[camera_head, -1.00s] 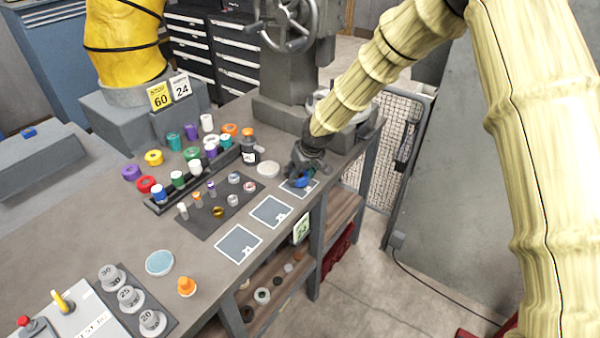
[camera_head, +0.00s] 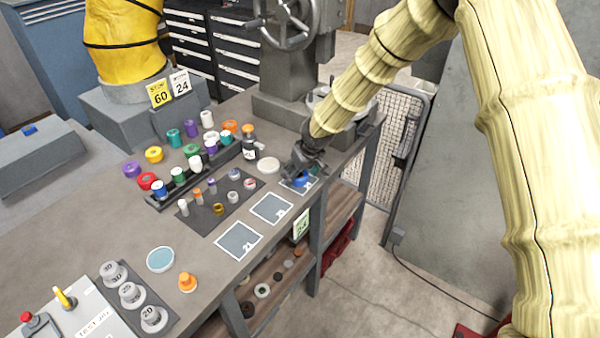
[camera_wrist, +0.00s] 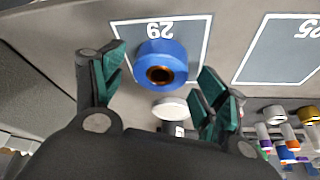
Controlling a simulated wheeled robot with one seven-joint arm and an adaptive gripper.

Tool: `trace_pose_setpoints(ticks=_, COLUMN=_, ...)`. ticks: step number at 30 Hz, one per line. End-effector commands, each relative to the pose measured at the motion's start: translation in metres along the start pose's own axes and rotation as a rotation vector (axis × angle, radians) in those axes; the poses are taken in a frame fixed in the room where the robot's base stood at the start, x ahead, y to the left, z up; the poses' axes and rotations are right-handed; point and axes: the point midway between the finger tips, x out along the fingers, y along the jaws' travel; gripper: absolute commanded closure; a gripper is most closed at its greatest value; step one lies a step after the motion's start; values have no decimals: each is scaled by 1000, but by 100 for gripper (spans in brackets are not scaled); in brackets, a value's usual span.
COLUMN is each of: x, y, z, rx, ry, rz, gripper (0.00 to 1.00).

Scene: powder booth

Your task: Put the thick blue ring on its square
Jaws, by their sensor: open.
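A copper-coloured bore shows in the ring's middle. My gripper (camera_wrist: 161,92) is open, its green-padded fingers apart on either side of the ring, with a gap to each. In the head view my gripper (camera_head: 303,171) is over the farthest square, with the blue ring (camera_head: 301,181) showing just below it. It partly hides that square.
A square marked 25 (camera_wrist: 285,50) lies beside it; another square (camera_head: 239,242) is nearer. A white round disc (camera_head: 268,166) stands close left of my gripper. A dark mat (camera_head: 222,207) with small parts and a rack of coloured spools lie farther left.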

Motion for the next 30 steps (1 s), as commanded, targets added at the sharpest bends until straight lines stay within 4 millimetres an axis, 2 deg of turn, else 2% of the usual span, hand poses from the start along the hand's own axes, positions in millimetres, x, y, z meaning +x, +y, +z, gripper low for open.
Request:
trace_pose_setpoints(ticks=8, x=-23, y=0, z=-1, rx=2, ry=3, rz=0, gripper=27)
trace_pose_setpoints(ticks=24, x=-98, y=0, z=-1, rx=1, ry=2, rz=0, gripper=27)
trace_pose_setpoints(ticks=30, x=-116, y=0, z=-1, rx=0, ry=1, rz=0, gripper=27)
